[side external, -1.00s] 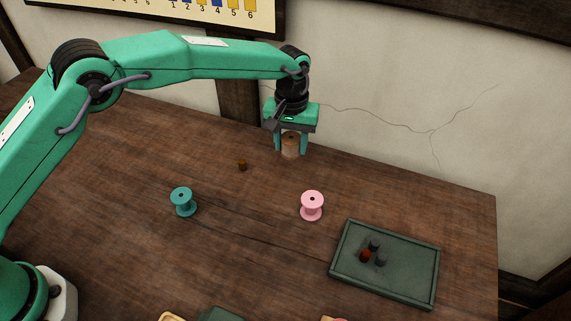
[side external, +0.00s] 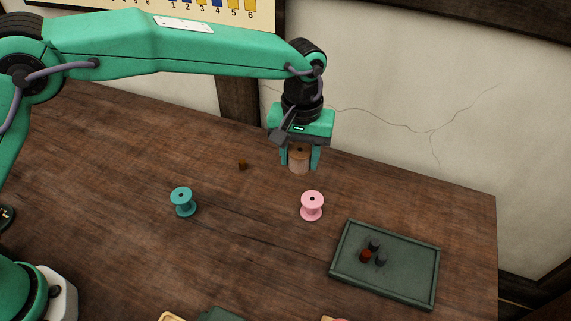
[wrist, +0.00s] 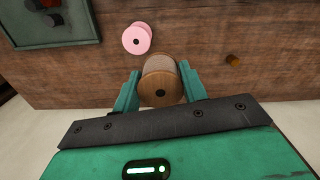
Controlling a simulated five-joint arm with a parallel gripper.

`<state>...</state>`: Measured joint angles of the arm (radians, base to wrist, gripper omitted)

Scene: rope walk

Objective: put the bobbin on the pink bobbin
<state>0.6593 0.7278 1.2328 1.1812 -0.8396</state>
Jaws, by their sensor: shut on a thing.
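My gripper (side external: 300,160) is shut on a brown wooden bobbin (side external: 299,161), held upright between its two green fingers; whether its base clears the table is hard to tell. In the wrist view the held bobbin (wrist: 162,82) shows its round end with a dark centre hole, between the fingertips. The pink bobbin (side external: 312,206) stands upright on the table, in front of and slightly right of my gripper in the side view. In the wrist view the pink bobbin (wrist: 137,38) is just beyond the held one, up and to the left, with nothing on top.
A teal bobbin (side external: 183,202) stands to the left. A small brown peg (side external: 242,165) is behind it. A green tray (side external: 335,271) with several small dark and red pieces lies to the right. The wooden table (side external: 245,245) is clear around the pink bobbin.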

